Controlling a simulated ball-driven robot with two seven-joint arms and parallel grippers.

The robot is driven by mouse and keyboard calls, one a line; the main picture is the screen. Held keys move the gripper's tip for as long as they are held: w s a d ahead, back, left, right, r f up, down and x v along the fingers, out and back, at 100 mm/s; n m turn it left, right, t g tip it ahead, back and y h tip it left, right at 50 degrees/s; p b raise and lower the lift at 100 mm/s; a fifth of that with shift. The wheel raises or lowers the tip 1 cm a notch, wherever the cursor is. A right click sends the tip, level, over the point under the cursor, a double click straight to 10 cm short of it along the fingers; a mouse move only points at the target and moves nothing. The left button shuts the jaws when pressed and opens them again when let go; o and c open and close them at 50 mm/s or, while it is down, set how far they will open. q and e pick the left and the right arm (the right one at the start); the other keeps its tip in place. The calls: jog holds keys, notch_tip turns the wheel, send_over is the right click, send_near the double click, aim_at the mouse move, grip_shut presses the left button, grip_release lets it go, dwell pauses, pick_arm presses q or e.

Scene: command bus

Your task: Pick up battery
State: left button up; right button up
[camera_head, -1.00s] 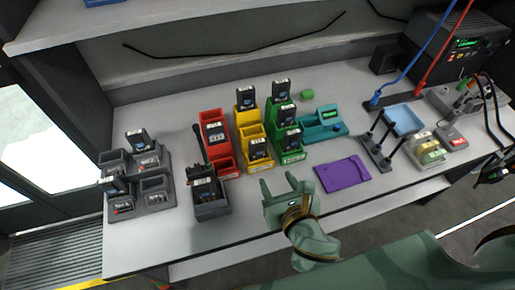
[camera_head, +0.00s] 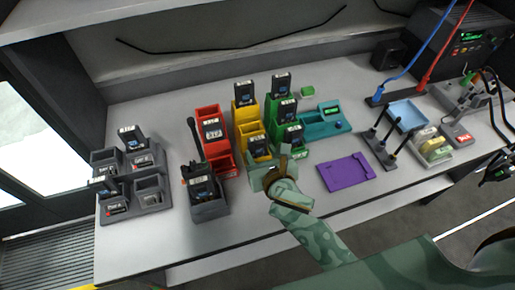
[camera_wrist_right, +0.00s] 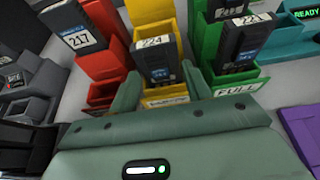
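Black batteries with white labels stand in coloured bins. One labelled 224 (camera_wrist_right: 158,55) is in the front yellow bin (camera_wrist_right: 165,98); in the head view this battery (camera_head: 258,147) is just behind my right gripper (camera_head: 268,170). In the right wrist view the two fingers (camera_wrist_right: 160,82) are apart, on either side of the battery's lower part. I cannot tell whether they touch it. Other batteries are in the red bin (camera_head: 222,163), labelled 217 (camera_wrist_right: 72,28), and the green bins (camera_wrist_right: 237,85), where one (camera_wrist_right: 245,42) sits above a FULL label. My left gripper is not in view.
A teal device (camera_head: 320,130) and purple tray (camera_head: 346,173) are right. Tall black posts (camera_head: 391,137) stand farther right. The table's front edge is clear.

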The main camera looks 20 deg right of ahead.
aim_at(258, 140)
grip_shut()
jog(key=shift+r+p, duration=0.3)
jog(key=shift+r, duration=0.15)
notch_tip(258, 140, up, 3)
jog(key=shift+f+p, duration=0.15)
jog(key=shift+p, duration=0.7)
jog(key=s+d+r+p, duration=0.5)
jog(key=s+d+r, duration=0.3)
jog(key=d, duration=0.3)
jog(key=shift+s+r+p, duration=0.15)
jog(key=shift+r+p, duration=0.2)
jog(key=shift+r, duration=0.35)
